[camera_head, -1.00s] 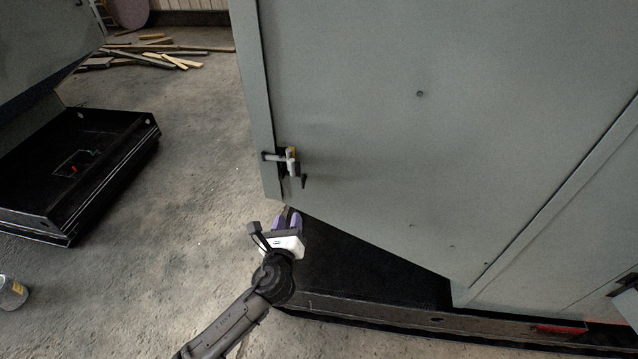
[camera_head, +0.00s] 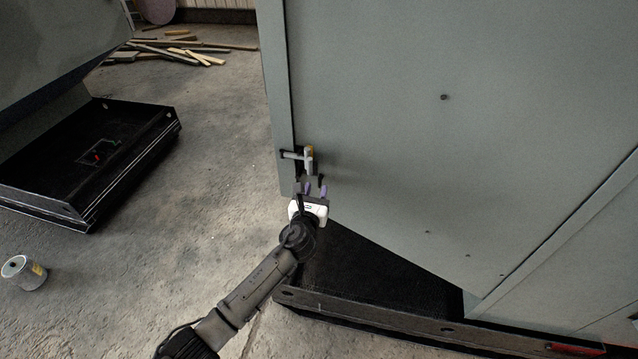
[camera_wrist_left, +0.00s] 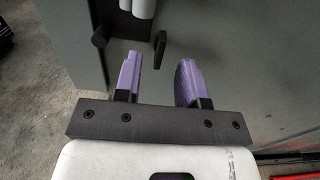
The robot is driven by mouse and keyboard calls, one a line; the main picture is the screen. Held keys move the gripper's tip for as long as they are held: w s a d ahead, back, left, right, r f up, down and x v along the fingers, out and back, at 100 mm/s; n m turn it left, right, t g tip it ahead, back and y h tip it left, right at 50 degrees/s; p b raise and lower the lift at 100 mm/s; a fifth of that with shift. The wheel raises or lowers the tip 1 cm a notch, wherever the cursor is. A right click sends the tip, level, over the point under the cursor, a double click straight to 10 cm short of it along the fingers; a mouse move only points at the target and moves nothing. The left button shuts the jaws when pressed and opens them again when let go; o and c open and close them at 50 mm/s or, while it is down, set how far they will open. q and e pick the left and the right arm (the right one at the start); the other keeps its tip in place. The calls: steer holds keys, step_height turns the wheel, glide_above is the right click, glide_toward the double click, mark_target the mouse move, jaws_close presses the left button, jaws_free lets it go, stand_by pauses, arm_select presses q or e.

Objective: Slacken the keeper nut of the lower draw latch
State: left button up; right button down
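The lower draw latch (camera_head: 306,158), with a pale bar and a yellowish part, sits at the left edge of the grey cabinet door. In the left wrist view its pale rods (camera_wrist_left: 141,8) show at the top edge, with a dark round knob (camera_wrist_left: 100,36) left of them. A small black piece (camera_wrist_left: 159,47) stands below the rods. I cannot tell which part is the keeper nut. My left gripper (camera_head: 315,187) is just below the latch. Its purple fingers (camera_wrist_left: 160,68) are apart and empty, with the black piece in line with the gap between their tips. My right gripper is out of view.
The grey cabinet door (camera_head: 400,150) stands close on the right, above a black base frame (camera_head: 375,310). A black tray-like base (camera_head: 60,208) lies at left. Loose planks (camera_head: 185,50) lie farther back.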

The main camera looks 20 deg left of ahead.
mark_target(319, 182)
arm_select(q)
steer(key=shift+w+a+b, duration=0.2)
steer(key=shift+w+b, duration=0.15)
steer(key=shift+w, duration=1.55)
steer(key=shift+c, duration=0.4)
jaws_close()
